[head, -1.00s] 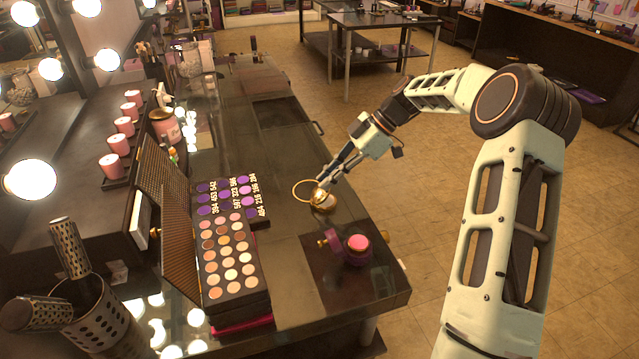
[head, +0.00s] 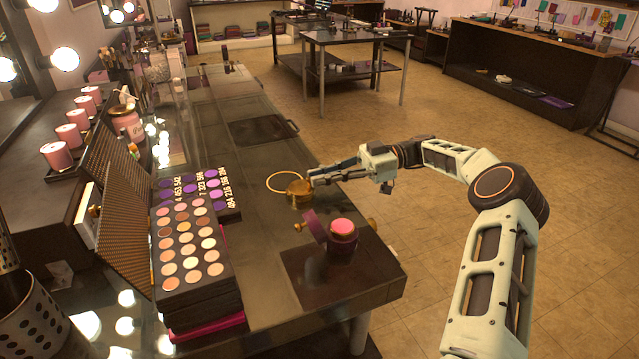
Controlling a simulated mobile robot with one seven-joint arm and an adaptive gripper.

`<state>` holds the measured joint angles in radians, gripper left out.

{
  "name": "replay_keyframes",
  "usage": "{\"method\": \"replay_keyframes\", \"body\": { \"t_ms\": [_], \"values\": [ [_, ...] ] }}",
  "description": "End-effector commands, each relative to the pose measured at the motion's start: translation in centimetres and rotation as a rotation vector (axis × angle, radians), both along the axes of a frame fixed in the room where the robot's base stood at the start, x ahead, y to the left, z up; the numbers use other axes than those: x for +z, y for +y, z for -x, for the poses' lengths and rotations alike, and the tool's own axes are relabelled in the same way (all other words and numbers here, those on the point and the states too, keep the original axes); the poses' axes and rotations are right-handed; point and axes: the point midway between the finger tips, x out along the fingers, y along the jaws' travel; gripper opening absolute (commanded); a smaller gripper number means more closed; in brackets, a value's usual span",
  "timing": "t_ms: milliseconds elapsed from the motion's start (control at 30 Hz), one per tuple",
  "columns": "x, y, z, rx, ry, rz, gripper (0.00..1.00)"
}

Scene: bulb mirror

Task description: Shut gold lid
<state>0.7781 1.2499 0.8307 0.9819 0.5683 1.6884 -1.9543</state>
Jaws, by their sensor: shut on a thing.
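A small round gold container (head: 299,198) stands on the dark glass tabletop, right of the middle of the counter. Its gold lid (head: 297,186) appears to lie on top, at my fingers. A thin gold ring (head: 283,181) shows just behind and left of it; I cannot tell whether the ring is joined to it. My gripper (head: 311,177) reaches in from the right, low over the table, with its fingers at the gold lid and shut on it. The fingers hide part of the right side, and the exact contact is too small to see.
A purple jar with pink contents (head: 342,234) stands in front, with a purple piece leaning at its left. Stacked makeup palettes (head: 190,245) lie left. The tabletop (head: 255,260) between palettes and jar is clear.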

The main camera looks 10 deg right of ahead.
Motion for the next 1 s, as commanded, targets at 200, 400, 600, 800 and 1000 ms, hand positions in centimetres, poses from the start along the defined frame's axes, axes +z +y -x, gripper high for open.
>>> {"method": "replay_keyframes", "body": {
  "t_ms": [200,400,600,800,1000],
  "values": [
    [-0.1,0.0,0.0,-0.001,0.002,-0.013,0.0],
    [-0.1,0.0,0.0,0.0,0.002,-0.012,0.29],
    [-0.1,0.0,0.0,0.0,0.002,-0.012,0.29],
    [0.0,-0.7,-0.1,-0.001,0.002,-0.012,0.29],
    [0.1,-3.3,-0.5,-0.003,0.001,-0.012,0.29]
  ]
}}
